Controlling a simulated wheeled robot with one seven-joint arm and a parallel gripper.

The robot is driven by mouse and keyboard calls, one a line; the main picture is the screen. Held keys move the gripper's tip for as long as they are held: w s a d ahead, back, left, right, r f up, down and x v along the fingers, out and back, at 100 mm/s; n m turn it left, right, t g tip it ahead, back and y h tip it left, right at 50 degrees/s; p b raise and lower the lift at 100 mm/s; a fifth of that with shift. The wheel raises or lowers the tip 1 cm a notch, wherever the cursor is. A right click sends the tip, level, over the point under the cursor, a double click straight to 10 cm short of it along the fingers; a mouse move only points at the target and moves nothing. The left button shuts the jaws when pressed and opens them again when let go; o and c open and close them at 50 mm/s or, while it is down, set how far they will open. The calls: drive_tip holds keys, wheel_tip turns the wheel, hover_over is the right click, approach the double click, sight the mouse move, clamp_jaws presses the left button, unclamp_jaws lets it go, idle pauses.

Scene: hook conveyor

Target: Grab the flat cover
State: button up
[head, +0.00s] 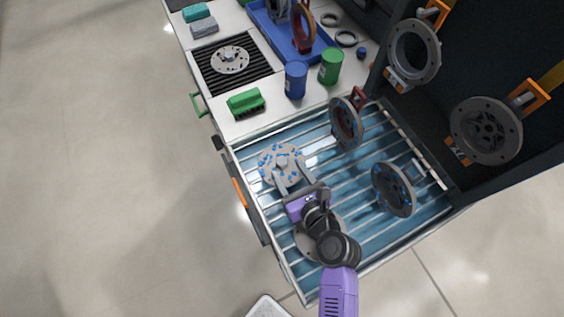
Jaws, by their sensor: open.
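A round grey cover with blue spots (270,161) lies on the slatted rack of the blue tray (325,160). My gripper (291,180) is open, its two fingers reaching over the near part of this cover. I cannot tell whether they touch it. A second grey disc (304,245) lies on the rack, mostly hidden under my gripper and wrist. Two more round parts stand tilted in the tray: one with a reddish piece (346,122) at the back, one blue-spotted (393,190) at the right. Which disc is the flat cover is not certain.
Two round parts hang from orange hooks at the right: a ring-shaped one (413,67) and a spoked one (486,145). On the white counter are a green brush-like block (245,102), blue (296,82) and green (330,68) cans, and a disc (230,61) on a black grille.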

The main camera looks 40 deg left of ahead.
sight(283, 163)
drive_tip(key=x, duration=0.4)
drive_tip(key=shift+w+f, duration=0.1)
clamp_jaws()
idle(1.4)
